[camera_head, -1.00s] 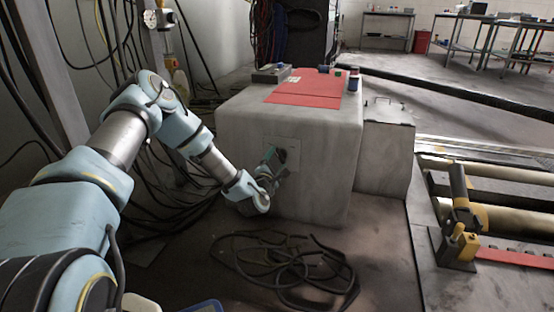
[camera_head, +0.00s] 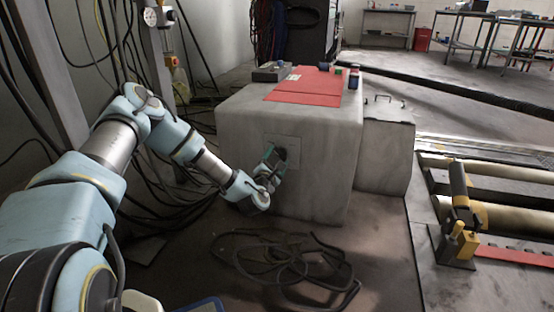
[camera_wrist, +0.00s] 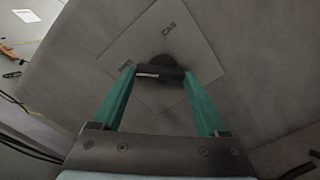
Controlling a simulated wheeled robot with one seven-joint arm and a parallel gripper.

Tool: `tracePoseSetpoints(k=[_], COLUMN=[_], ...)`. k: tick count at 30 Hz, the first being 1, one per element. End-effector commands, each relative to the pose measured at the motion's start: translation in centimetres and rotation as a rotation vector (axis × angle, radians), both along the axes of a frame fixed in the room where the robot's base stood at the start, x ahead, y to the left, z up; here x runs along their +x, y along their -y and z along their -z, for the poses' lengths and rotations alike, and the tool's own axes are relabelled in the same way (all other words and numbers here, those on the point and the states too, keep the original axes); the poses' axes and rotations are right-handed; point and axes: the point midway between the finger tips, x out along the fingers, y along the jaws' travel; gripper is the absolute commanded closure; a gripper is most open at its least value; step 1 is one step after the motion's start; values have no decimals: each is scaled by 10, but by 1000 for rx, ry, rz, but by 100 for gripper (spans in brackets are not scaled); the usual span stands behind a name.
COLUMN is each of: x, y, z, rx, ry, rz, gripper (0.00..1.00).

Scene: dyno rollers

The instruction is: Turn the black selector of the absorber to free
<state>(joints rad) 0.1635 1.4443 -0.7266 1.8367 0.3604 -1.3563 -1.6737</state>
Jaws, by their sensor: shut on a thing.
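The absorber (camera_head: 240,140) is a big grey block with a pale square plate (camera_head: 292,140) on its front. In the wrist view the plate (camera_wrist: 190,45) looks turned like a diamond, with two small dark labels near its upper and left corners, too small to read surely. The black selector (camera_wrist: 157,73) sits at its middle, its bar level across the picture and a white mark on the bar's left half. My gripper (camera_wrist: 159,73) has its two green fingers shut on the bar's ends. In the head view my gripper (camera_head: 274,162) is against the plate and mostly covers the selector.
Red mats (camera_head: 300,88) and small items lie on top of the absorber. Loose black cables (camera_head: 285,265) lie on the floor before it, and more hang at the left. A roller bed with a yellow-black fixture (camera_head: 460,215) is at the right.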

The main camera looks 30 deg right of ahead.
Motion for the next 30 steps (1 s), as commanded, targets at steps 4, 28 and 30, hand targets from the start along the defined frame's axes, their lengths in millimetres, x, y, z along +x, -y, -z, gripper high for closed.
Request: tracePoseSetpoints(k=[4, 28, 30], x=[-1, -55, -63], y=[0, -51, -58], z=[0, -2, -2], rx=[0, 2, 0], ry=[-2, -6, -6], rz=[0, 0, 0], gripper=[9, 0, 0])
